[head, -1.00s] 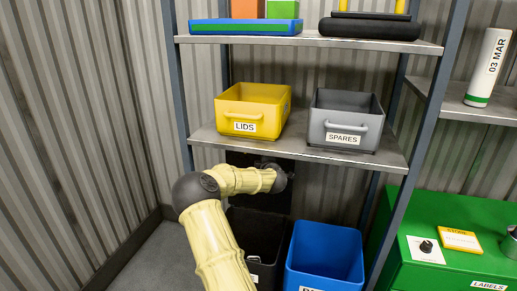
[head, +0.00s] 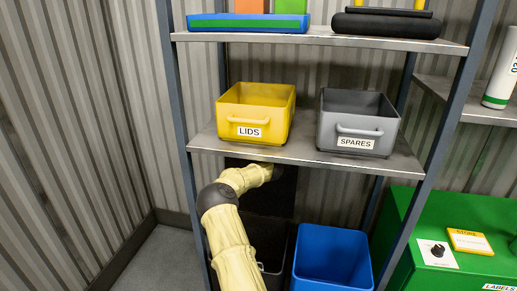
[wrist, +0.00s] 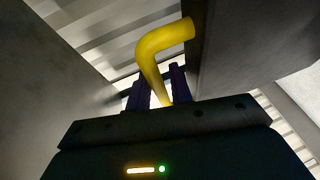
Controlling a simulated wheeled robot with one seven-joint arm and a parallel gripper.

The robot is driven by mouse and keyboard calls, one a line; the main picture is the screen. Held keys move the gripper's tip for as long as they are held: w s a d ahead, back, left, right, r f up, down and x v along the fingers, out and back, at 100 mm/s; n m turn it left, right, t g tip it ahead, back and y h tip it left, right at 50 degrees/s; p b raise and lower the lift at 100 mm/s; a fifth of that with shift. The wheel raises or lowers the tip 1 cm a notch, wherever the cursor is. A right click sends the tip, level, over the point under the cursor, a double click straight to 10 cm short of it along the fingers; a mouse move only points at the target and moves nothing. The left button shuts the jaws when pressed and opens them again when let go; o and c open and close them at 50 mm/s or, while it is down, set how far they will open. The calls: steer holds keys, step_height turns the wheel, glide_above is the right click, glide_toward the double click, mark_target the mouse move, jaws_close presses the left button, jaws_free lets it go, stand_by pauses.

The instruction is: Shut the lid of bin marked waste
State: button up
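A dark bin (head: 268,236) stands open under the shelf, partly behind my arm. Its label is mostly covered, so I cannot read it. A dark upright panel (head: 285,190) behind it looks like its raised lid. In the head view my gripper cannot be made out against this dark panel. In the wrist view my gripper (wrist: 160,84) has its two dark blue fingers apart. A bent yellow bar (wrist: 152,62), like a handle, runs down between or in front of them. Its upper end meets the edge of a dark panel (wrist: 235,45). I cannot tell whether the fingers grip the bar.
An open blue bin (head: 331,255) stands to the right. The shelf (head: 300,153) above carries the yellow LIDS box (head: 255,112) and grey SPARES box (head: 356,122). A rack post (head: 185,170) stands left of my arm. A green cabinet (head: 440,265) is at right.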

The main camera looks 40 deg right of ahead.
steer(key=shift+x, duration=0.75)
steer(key=shift+a, duration=0.25)
jaws_close()
steer(key=shift+s+a+f+b, duration=0.1)
steer(key=shift+s+a+b, duration=0.05)
steer(key=shift+b, duration=0.25)
